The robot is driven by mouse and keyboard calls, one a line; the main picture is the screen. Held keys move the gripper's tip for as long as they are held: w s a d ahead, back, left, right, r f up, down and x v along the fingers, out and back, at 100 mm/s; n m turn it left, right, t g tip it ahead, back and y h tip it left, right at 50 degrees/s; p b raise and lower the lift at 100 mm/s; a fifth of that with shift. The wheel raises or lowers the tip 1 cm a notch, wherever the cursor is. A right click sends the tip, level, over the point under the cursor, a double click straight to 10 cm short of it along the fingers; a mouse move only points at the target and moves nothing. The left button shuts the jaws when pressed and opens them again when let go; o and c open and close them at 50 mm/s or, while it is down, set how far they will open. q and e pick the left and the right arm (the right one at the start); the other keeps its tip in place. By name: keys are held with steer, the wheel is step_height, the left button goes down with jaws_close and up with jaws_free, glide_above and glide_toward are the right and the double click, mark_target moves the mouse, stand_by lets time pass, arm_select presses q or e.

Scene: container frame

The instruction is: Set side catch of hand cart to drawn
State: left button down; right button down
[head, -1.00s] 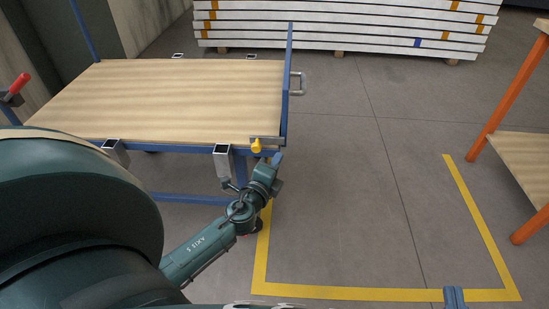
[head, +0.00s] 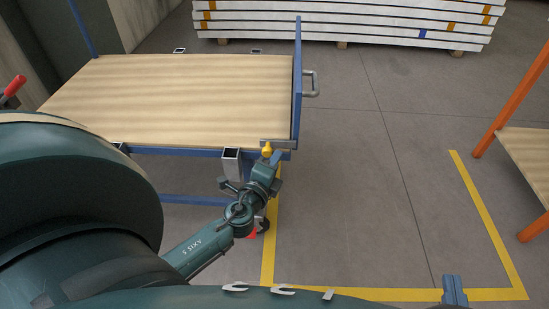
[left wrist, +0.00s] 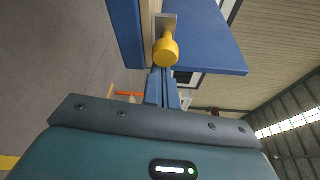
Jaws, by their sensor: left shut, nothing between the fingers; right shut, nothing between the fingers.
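The hand cart (head: 180,95) has a wooden deck on a blue frame at the left of the head view. Its side catch has a yellow knob (head: 267,150) on a grey metal plate (head: 280,144) at the deck's near right corner. My left gripper (head: 275,158) is shut and empty, just below and right of the knob. In the left wrist view the yellow knob (left wrist: 165,52) stands just beyond the shut blue fingertips (left wrist: 160,72); whether they touch cannot be told. My right gripper (head: 454,279) is shut and empty at the bottom edge, far from the cart.
A blue post with a grey handle (head: 312,84) rises at the cart's right end. A stack of white boards (head: 350,22) lies behind. An orange-legged table (head: 528,155) stands at the right. The floor between, partly bordered by yellow tape (head: 485,220), is clear.

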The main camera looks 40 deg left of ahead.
mark_target(263, 155)
arm_select(q)
steer(key=shift+s+a+f+b, duration=0.1)
steer(key=shift+s+a+b, duration=0.25)
steer(key=shift+a, duration=0.3)
steer(key=shift+s+a+f+b, duration=0.15)
steer(key=shift+s+a, duration=0.25)
steer(key=shift+a, duration=0.2)
steer(key=shift+s+a+r, duration=0.15)
steer(key=shift+a+r, duration=0.1)
steer(key=shift+a, duration=0.1)
arm_select(e)
steer(key=shift+s+a+f+n+y, duration=0.1)
steer(key=shift+s+a+n+y, duration=0.2)
steer(key=shift+y, duration=0.2)
